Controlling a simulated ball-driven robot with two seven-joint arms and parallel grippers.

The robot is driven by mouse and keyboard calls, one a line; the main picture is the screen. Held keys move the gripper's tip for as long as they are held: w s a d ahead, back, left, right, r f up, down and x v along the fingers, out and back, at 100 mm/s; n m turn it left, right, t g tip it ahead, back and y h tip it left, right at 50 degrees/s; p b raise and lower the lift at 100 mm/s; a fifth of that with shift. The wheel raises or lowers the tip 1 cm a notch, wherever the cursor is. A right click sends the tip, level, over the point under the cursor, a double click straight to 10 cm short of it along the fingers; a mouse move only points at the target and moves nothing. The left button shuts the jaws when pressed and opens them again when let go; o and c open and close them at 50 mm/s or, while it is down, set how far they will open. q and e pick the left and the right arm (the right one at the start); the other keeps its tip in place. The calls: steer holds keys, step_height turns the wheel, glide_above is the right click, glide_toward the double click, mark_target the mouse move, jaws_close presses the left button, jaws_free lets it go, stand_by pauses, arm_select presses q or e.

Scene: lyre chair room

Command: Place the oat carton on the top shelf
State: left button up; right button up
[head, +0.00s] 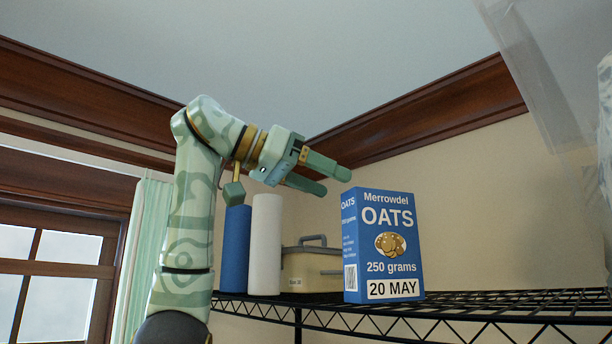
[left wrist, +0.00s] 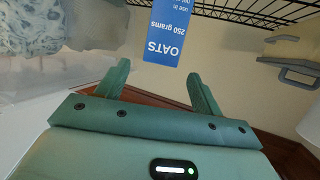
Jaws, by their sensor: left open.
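The oat carton (head: 384,245) is a blue box marked "OATS" and "250 grams". It stands upright on the black wire shelf (head: 480,306). My left gripper (head: 340,180) is open and empty, just above and to the left of the carton's top in the head view. In the left wrist view the carton (left wrist: 172,35) shows upside down beyond the gap between the two open green fingers (left wrist: 158,82). The fingers do not grip it. My right gripper is not seen.
A beige lidded box with a grey handle (head: 310,268), a white roll (head: 265,245) and a blue roll (head: 236,248) stand left of the carton. The shelf right of the carton is clear. A translucent bin (head: 550,70) hangs into view at the upper right.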

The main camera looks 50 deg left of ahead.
arm_select(q)
steer(key=shift+v, duration=1.5)
